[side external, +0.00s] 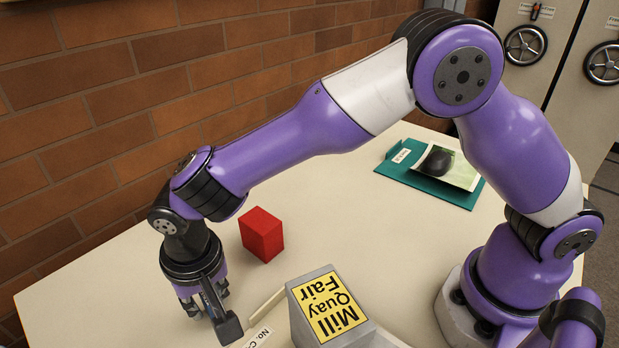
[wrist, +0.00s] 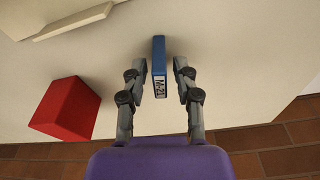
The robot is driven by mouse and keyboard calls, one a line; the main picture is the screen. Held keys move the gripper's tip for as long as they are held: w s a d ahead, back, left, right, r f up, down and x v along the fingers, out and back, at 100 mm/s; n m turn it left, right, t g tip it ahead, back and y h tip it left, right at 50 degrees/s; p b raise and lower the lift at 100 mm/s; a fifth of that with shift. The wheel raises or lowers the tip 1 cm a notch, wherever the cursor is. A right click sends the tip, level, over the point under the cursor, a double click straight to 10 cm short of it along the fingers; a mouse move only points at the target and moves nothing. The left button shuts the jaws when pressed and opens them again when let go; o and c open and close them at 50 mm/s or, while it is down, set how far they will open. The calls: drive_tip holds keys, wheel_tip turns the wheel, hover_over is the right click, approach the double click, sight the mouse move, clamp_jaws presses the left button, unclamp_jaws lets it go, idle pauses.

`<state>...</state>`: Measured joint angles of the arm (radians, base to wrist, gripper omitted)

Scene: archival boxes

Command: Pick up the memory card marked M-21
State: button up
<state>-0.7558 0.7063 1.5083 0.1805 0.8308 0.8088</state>
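The memory card marked M-21 shows in the wrist view as a narrow blue block (wrist: 159,58) with a white label reading M-21 at its near end. It lies between the two fingers of my gripper (wrist: 159,72). The fingers are open, with a visible gap on each side of the card. In the side external view my gripper (side external: 210,312) points down near the left front of the table. I cannot make out the card there; the gripper seems to hide it.
A red block (side external: 262,235) stands close to my gripper, also in the wrist view (wrist: 66,108). A grey box (side external: 361,338) with a yellow "Mill Quay Fair" label stands right of it. A cream strip (side external: 266,303) lies between. A green folder (side external: 463,197) lies far back. Brick wall behind.

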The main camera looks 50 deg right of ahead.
clamp_jaws()
